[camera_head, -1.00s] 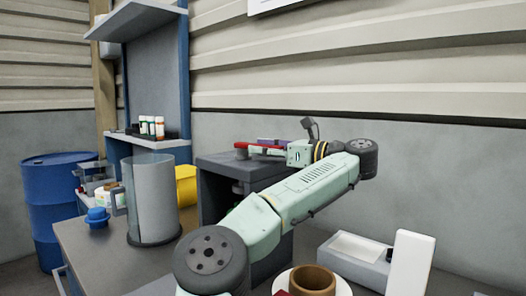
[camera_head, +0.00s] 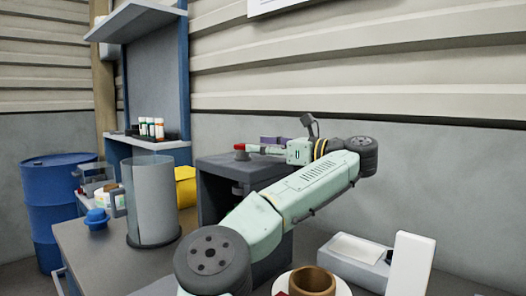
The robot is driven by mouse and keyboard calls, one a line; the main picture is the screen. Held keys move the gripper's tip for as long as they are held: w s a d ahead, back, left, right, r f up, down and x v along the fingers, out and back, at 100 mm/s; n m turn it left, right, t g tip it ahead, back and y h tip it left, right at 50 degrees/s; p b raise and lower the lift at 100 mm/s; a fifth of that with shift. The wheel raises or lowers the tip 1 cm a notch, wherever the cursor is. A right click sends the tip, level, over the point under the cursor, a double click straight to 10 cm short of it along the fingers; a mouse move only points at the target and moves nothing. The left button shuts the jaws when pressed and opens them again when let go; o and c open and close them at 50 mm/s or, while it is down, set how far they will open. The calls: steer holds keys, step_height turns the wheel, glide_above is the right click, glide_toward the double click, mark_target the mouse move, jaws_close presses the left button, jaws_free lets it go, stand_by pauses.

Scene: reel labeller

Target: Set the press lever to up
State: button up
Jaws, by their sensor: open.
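The press (camera_head: 237,172) is a dark grey block-shaped machine on the bench, partly behind my arm. Its red lever (camera_head: 240,147) lies low, close to the top of the press, with a red knob at the left end. Most of the lever's length is hidden behind my gripper. My gripper (camera_head: 264,146) is open just right of the knob, with its pale and purplish parts over the lever bar. Whether it touches the lever cannot be told.
A clear cylinder (camera_head: 151,200) and a blue-capped item (camera_head: 96,218) stand left on the bench (camera_head: 98,256). A brown cup (camera_head: 312,281), a white tray (camera_head: 355,250) and a white upright block (camera_head: 411,262) are at lower right. A blue drum (camera_head: 55,205) stands at far left.

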step_height(320, 180, up, 9)
steer(key=shift+r, duration=0.1)
stand_by(0.5)
